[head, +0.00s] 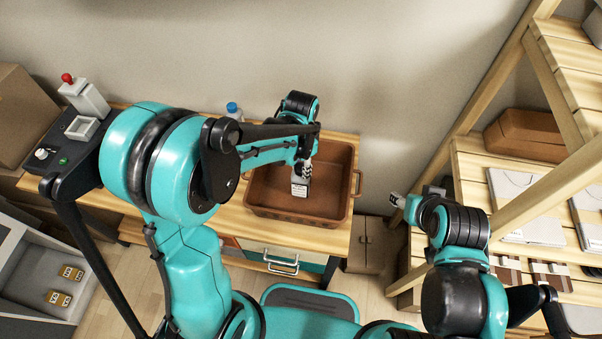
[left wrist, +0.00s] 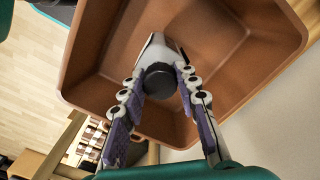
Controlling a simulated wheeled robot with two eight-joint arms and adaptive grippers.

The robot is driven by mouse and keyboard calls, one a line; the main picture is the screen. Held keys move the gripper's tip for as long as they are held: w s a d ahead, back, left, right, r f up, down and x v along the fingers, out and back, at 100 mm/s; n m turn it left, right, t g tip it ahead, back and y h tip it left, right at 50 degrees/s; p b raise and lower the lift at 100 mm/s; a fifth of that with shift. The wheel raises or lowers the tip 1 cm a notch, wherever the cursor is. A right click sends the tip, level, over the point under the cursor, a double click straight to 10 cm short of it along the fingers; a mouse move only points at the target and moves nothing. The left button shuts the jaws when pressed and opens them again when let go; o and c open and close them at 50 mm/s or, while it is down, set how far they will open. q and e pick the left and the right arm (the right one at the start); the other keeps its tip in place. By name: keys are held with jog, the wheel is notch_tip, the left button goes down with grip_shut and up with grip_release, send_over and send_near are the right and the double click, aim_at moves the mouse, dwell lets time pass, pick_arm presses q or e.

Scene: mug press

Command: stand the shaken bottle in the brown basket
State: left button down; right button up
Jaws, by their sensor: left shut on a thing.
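The brown basket (head: 327,211) stands on the wooden table, and it fills much of the left wrist view (left wrist: 225,25). My left gripper (head: 306,160) is over the basket and shut on the bottle (head: 300,187), which has a white label. In the left wrist view the fingers of my left gripper (left wrist: 158,85) close on both sides of the bottle's dark cap (left wrist: 159,80). The bottle points down into the basket. Whether its base touches the basket floor I cannot tell. My right gripper (head: 397,201) is at the right, away from the basket; its fingers are too small to read.
A blue-capped bottle (head: 233,110) stands behind my left arm on the table (head: 310,237). A machine with a red knob (head: 67,78) is at the left. Wooden shelves (head: 475,165) with a brown box (head: 525,135) stand at the right.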

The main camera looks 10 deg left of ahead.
aim_at(300, 188)
pick_arm(q)
notch_tip(300, 188, down, 3)
jog(key=shift+r+b, duration=0.15)
jog(key=shift+b, duration=0.15)
jog(key=c, duration=1.1)
grip_release()
jog(key=shift+c, duration=0.2)
